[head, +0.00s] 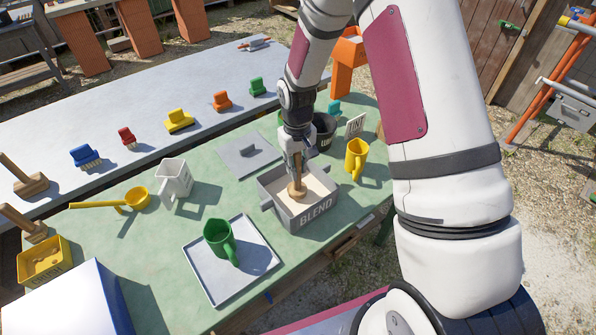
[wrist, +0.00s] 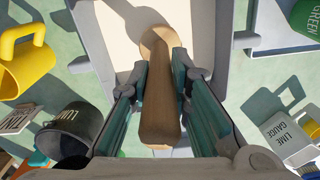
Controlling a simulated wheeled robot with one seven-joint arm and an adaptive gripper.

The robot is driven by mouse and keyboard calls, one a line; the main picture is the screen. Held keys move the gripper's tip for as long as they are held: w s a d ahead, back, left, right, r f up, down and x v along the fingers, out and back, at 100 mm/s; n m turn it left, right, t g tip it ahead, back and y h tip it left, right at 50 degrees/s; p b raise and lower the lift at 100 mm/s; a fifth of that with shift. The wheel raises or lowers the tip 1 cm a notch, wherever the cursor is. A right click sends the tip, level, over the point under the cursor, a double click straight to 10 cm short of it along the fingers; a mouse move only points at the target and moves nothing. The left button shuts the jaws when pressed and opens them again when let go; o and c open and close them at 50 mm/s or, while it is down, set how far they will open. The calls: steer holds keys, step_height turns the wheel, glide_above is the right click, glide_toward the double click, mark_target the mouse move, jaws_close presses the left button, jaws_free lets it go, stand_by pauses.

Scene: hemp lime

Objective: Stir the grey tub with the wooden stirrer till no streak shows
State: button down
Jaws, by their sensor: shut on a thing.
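The grey tub (head: 302,216), marked BLEND, stands on the green table and holds a pale cream mix (head: 318,186). My gripper (head: 296,168) is over the tub, shut on the wooden stirrer (head: 297,188). In the wrist view the stirrer (wrist: 158,105) runs between the two fingers, with its round end down at the pale mix. The mix (wrist: 112,20) looks even where it shows, but the fingers and stirrer hide much of it. I cannot tell how deep the stirrer's end sits.
A yellow jug (head: 356,160) and a black bucket (head: 324,126) stand close by the tub. A green jug (head: 219,238) is on a grey tray (head: 254,283) in front. A white jug (head: 173,180) and yellow ladle (head: 137,199) are to the left. A grey lid (head: 244,160) lies behind.

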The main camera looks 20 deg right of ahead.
steer(key=shift+r+p, duration=1)
steer(key=shift+r, duration=3.75)
steer(key=shift+w, duration=0.1)
steer(key=w+f+m+b, duration=0.1)
steer(key=w+f+b, duration=0.1)
steer(key=w, duration=0.4)
steer(key=shift+w+f+m, duration=0.2)
steer(key=shift+f+m, duration=0.2)
steer(key=shift+f, duration=0.3)
